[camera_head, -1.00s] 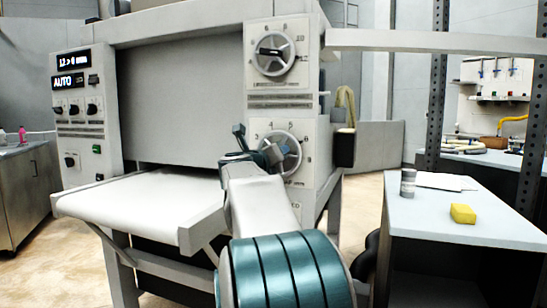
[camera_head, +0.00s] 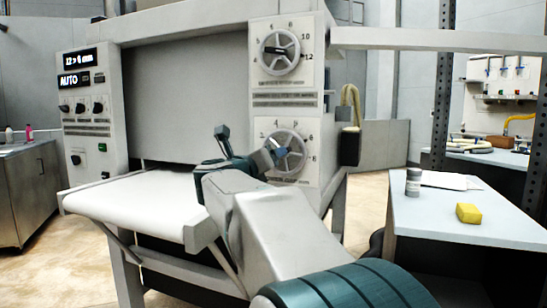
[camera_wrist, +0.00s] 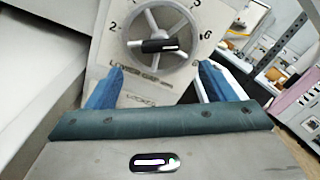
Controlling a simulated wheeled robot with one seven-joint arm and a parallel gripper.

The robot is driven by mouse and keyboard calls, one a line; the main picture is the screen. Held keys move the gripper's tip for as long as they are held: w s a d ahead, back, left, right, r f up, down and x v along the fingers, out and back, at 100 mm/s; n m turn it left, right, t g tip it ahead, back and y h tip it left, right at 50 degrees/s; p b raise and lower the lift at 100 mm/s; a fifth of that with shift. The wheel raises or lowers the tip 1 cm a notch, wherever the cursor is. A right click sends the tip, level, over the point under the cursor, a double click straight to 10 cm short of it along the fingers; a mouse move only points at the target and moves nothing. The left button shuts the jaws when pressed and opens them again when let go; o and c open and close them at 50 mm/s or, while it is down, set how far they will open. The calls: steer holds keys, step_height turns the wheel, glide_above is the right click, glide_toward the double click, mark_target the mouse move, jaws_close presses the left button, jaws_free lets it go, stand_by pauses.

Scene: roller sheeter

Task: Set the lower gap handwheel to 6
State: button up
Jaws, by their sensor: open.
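The lower gap handwheel (camera_head: 292,153) is a grey spoked wheel on the machine's white front panel, with numbers around it. In the wrist view the handwheel (camera_wrist: 187,20) is straight ahead, with a black bar across its hub. The bar's white mark points right, roughly between the 6 and the number below it. My gripper (camera_wrist: 158,84) is open and empty, its blue fingers apart below the wheel in that view, one to each side. In the head view my gripper (camera_head: 250,142) is in front of the panel and hides the wheel's left part. Contact cannot be told.
The upper handwheel (camera_head: 279,52) sits above on the same panel. A white feed table (camera_head: 135,204) juts out at the left below my arm. A side table (camera_head: 470,225) at right holds a grey can (camera_head: 413,182) and a yellow block (camera_head: 468,213).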

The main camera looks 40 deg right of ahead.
steer(key=shift+v, duration=2.25)
steer(key=w+a+r+n+t+y+p, duration=0.25)
steer(key=a+n+y+p, duration=0.2)
steer(key=n, duration=0.25)
steer(key=w+a+r+n+t+y+p, duration=0.2)
steer(key=a+n+t+y+p, duration=0.15)
steer(key=a+n, duration=0.3)
steer(key=s+a+f+n+g+y+p, duration=0.1)
steer(key=s+a+f+n+y+p, duration=0.25)
steer(key=a+n+y+p, duration=0.6)
steer(key=s+f+n+g+p, duration=0.2)
steer(key=s+f+n+g, duration=0.1)
steer(key=s+n, duration=0.3)
steer(key=s+a+f+n+g+h+p, duration=0.1)
steer(key=s+f+n+g, duration=0.3)
steer(key=s, duration=0.4)
steer(key=s+a+f+n+g+h+p, duration=0.1)
steer(key=s+f+n+g+p, duration=0.3)
steer(key=s+n, duration=0.2)
steer(key=shift+s+f+n+g, duration=0.25)
steer(key=shift+s+n+g, duration=0.15)
steer(key=shift+n, duration=0.8)
